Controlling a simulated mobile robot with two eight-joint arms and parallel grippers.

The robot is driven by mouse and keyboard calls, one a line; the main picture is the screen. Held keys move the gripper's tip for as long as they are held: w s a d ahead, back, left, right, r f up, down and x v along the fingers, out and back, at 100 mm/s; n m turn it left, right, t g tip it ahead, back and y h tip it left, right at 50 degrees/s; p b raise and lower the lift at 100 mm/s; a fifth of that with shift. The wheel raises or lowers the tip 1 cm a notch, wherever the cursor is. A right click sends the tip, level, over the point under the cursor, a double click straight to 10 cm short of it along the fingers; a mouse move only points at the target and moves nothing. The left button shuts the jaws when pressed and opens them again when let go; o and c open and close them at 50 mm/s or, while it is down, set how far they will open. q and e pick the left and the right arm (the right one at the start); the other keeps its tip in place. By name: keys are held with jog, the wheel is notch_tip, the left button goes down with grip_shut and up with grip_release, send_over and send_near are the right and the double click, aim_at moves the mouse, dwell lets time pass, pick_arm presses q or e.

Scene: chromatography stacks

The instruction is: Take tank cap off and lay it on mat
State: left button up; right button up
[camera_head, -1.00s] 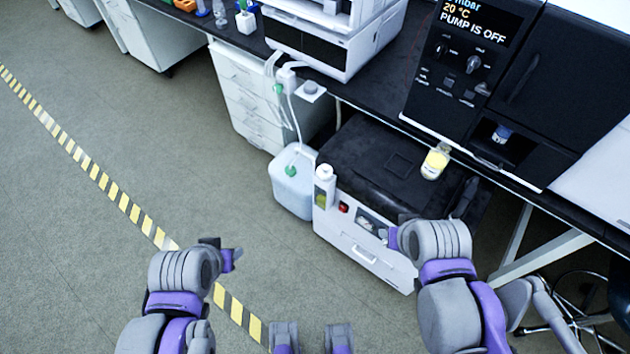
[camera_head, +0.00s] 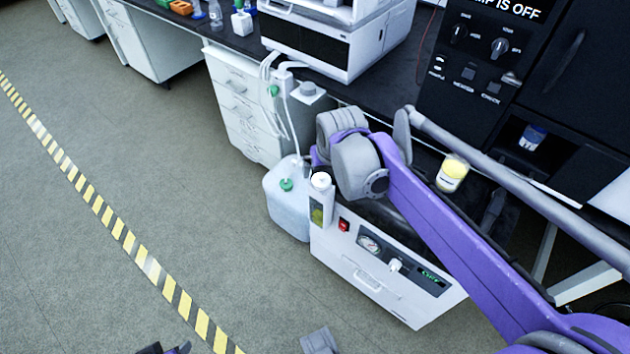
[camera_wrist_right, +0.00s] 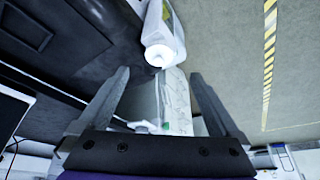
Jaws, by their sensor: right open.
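The tank (camera_head: 285,214) is a translucent white container on the floor, left of a white bench-side machine. Its green cap (camera_head: 286,184) sits on top. In the right wrist view the tank (camera_wrist_right: 174,98) shows between my fingers, with a small green part (camera_wrist_right: 167,126) that looks like the cap. My right gripper (camera_wrist_right: 160,73) is open, with nothing held between its spread fingers. In the head view it is mostly hidden behind its own wrist, above the tank's right side. Only a scrap of my left arm shows at the bottom edge. I cannot pick out a mat.
A white-capped bottle (camera_head: 320,203) stands at the machine's (camera_head: 385,275) left front corner, close to the tank; the bottle (camera_wrist_right: 160,45) is also near my fingertips. A yellow jar (camera_head: 453,174) is behind my arm. Tubes (camera_head: 291,115) hang above the tank. Floor to the left is clear.

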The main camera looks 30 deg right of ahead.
aim_at(322, 178)
jog(key=x, duration=0.3)
jog(key=shift+d+f+b, duration=0.1)
jog(key=shift+f+b, duration=0.15)
jog(key=shift+b, duration=0.15)
jog(key=b+x, duration=0.2)
jog(key=x, duration=0.3)
jog(key=shift+r, duration=0.15)
jog(key=shift+c, duration=0.7)
pick_arm(q)
jog(key=f, duration=0.3)
jog(key=shift+w+f, duration=0.2)
jog(key=shift+f, duration=0.1)
pick_arm(e)
jog(key=c, duration=1.3)
